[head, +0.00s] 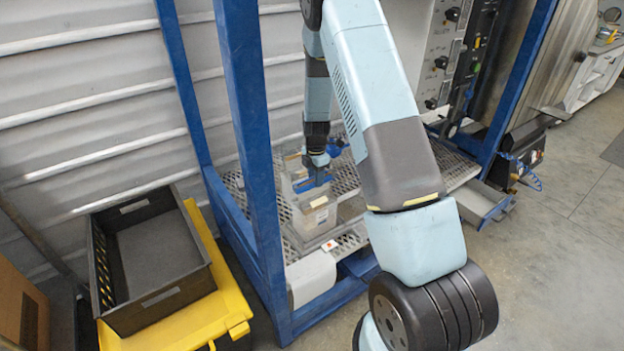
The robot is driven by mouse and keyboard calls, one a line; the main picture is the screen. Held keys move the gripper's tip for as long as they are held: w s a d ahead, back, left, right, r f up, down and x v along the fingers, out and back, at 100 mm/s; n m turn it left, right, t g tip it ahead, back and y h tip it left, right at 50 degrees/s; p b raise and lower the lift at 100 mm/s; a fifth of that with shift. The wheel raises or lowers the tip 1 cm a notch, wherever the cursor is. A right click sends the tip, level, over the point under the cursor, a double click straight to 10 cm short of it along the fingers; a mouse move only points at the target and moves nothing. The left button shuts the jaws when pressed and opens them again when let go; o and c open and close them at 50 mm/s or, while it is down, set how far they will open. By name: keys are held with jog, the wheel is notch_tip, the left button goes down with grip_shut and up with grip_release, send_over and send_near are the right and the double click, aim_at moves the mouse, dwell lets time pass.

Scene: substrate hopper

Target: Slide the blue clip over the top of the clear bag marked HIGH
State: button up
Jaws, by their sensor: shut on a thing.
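My gripper (318,167) points down over the perforated metal shelf inside the blue frame. It is shut on the blue clip (313,184), a narrow blue bar at the top of a clear bag. The clear bag (316,217) stands upright on the shelf with a pale label; its print is too small to read. The clip is at the bag's top edge, but I cannot tell whether it is around the edge or just above it. Another clear container or bag (292,163) stands behind, partly hidden by my gripper.
Blue frame posts (250,130) stand close left of the bags. A control panel with knobs (445,60) is at the back right. An empty black crate (150,250) sits on a yellow cart (215,315) at left. Perforated shelf (455,165) is clear at right.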

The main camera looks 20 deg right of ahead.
jog(key=o, duration=1.1)
jog(key=shift+o, duration=0.7)
jog(key=o, duration=0.4)
jog(key=shift+w, duration=0.2)
jog(key=shift+r, duration=3.5)
